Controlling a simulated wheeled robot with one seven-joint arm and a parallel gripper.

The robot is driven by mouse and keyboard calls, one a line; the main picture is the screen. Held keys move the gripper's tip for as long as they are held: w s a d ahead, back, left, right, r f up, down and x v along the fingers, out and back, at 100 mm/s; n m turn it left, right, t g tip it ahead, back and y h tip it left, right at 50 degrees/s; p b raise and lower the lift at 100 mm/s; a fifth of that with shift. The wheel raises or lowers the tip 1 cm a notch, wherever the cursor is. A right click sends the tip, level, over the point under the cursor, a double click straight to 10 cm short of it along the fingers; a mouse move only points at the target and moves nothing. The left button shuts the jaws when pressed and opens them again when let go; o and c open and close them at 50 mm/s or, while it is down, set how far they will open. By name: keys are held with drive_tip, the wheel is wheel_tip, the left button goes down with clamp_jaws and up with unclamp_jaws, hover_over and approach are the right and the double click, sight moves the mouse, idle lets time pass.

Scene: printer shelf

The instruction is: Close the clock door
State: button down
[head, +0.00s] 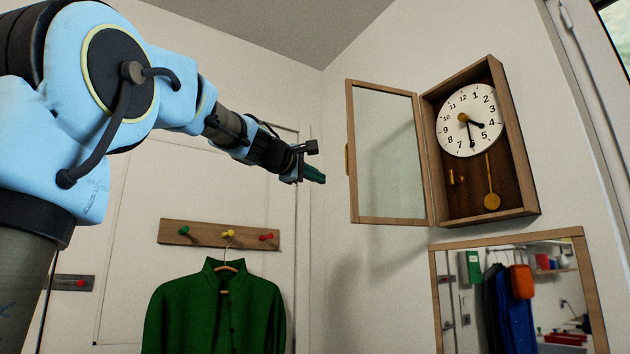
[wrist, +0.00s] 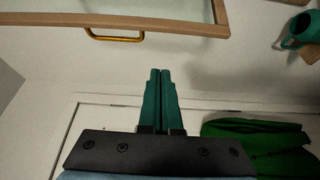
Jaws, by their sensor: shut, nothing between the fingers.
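A wooden wall clock (head: 512,150) hangs at the upper right in the head view, with a white dial (head: 470,120) and a brass pendulum. Its glazed wooden door (head: 352,190) stands wide open to the left, hinged on the clock's left side. A brass handle (head: 348,158) sits on the door's free edge; it also shows in the wrist view (wrist: 114,38). My gripper (head: 318,177) is shut and empty, to the left of the door and apart from it. In the wrist view its green fingers (wrist: 159,72) are together, pointing toward the door frame (wrist: 150,24) with a gap between.
A wooden-framed mirror (head: 437,290) hangs below the clock. A peg rail (head: 205,235) with a green shirt (head: 215,312) on a hanger is on the wall below my arm. The space between my gripper and the door is clear.

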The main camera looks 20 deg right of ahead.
drive_tip(key=w+d+p, duration=0.1)
drive_tip(key=d+p, duration=0.4)
drive_tip(key=d, duration=0.2)
drive_tip(key=shift+w+d+r, duration=0.3)
drive_tip(key=shift+d+r, duration=0.1)
drive_tip(key=shift+s, duration=0.1)
idle(0.4)
